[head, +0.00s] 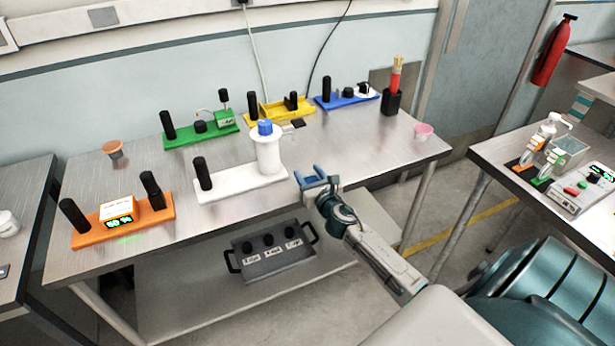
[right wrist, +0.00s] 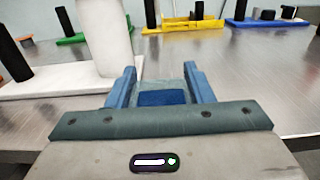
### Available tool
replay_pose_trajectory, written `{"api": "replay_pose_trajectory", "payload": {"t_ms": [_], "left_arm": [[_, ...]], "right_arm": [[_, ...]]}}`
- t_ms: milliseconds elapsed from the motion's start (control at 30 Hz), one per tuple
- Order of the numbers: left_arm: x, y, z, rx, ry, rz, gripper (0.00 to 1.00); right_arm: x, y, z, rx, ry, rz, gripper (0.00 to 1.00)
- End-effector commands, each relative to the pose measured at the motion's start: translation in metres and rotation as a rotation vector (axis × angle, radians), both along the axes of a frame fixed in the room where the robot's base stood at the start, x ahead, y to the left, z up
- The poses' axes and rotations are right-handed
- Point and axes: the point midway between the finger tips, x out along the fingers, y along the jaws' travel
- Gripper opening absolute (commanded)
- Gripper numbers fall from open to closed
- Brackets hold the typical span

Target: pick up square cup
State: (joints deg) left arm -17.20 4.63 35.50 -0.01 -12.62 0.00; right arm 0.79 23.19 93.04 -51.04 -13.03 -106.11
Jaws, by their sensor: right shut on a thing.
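My right gripper (head: 315,178), with blue fingers, is just past the front edge of the steel table, near its middle. In the right wrist view its two fingers (right wrist: 158,90) stand apart, with a small square, grey-blue thing (right wrist: 160,87) between them. It looks like the square cup, held between the fingers, and seems partly see-through. In the head view the cup is too small to make out clearly in the gripper. My left gripper is not in view.
A white module (head: 240,184) with a blue-capped cylinder (head: 268,155) stands close left of the gripper. Orange (head: 90,239), green (head: 180,140), yellow (head: 300,108) and blue (head: 335,102) modules share the table (head: 335,150). The table's middle right is clear.

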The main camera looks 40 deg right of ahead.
Motion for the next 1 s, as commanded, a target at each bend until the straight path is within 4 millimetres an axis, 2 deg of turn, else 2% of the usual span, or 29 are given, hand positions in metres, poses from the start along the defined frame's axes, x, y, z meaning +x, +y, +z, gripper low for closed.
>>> {"api": "replay_pose_trajectory", "payload": {"t_ms": [267, 300, 400, 767, 867, 1000], "left_arm": [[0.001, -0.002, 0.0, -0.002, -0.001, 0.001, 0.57], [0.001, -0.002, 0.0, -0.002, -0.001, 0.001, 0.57], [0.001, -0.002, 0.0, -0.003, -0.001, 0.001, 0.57], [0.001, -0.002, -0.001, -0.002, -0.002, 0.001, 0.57], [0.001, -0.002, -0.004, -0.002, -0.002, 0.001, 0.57], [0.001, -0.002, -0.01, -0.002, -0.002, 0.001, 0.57]], "right_arm": [[0.0, 0.0, 0.0, 0.0, 0.0, 0.0, 0.25], [0.0, 0.0, 0.0, 0.0, 0.0, 0.0, 0.55], [0.0, 0.0, 0.0, 0.0, 0.0, 0.0, 0.72], [-0.004, 0.001, -0.001, -0.001, 0.0, 0.001, 0.72], [-0.016, 0.003, -0.002, -0.002, 0.001, 0.002, 0.72], [-0.041, 0.008, -0.004, -0.003, 0.003, 0.002, 0.72]]}}
